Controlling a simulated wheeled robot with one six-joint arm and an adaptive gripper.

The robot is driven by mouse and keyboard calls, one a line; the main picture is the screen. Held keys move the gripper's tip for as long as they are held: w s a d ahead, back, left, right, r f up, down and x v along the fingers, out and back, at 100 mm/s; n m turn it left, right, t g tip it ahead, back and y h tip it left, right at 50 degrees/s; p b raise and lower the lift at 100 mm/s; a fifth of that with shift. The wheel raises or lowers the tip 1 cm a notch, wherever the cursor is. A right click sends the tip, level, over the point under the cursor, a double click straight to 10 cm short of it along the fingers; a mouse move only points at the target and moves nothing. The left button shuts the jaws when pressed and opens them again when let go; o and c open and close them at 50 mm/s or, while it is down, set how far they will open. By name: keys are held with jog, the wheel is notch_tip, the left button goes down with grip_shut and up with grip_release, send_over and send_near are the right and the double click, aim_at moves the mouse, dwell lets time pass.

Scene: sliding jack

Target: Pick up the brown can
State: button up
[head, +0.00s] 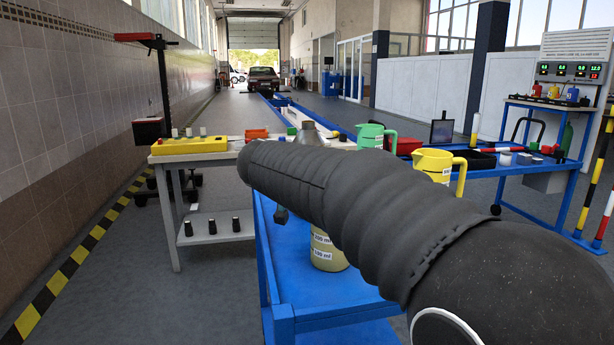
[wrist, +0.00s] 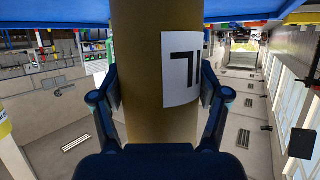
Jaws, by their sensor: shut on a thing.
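The brown can (wrist: 145,50) fills the middle of the wrist view. It has a white label with a black mark on its right side. My gripper (wrist: 160,92) has one finger on each side of the can, pressed to its wall, and is shut on it. The can's far end runs out of the top of the frame, so I cannot tell whether it touches a surface.
Yellow (head: 434,163) and green (head: 371,135) jugs stand behind the arm. A grey table with a yellow case (head: 189,145) is at left.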

aim_at(306, 130)
jog(key=shift+r, duration=0.15)
notch_tip(306, 130, up, 10)
jog(key=shift+f+p, duration=0.1)
jog(key=shift+p, duration=0.3)
dwell(0.5)
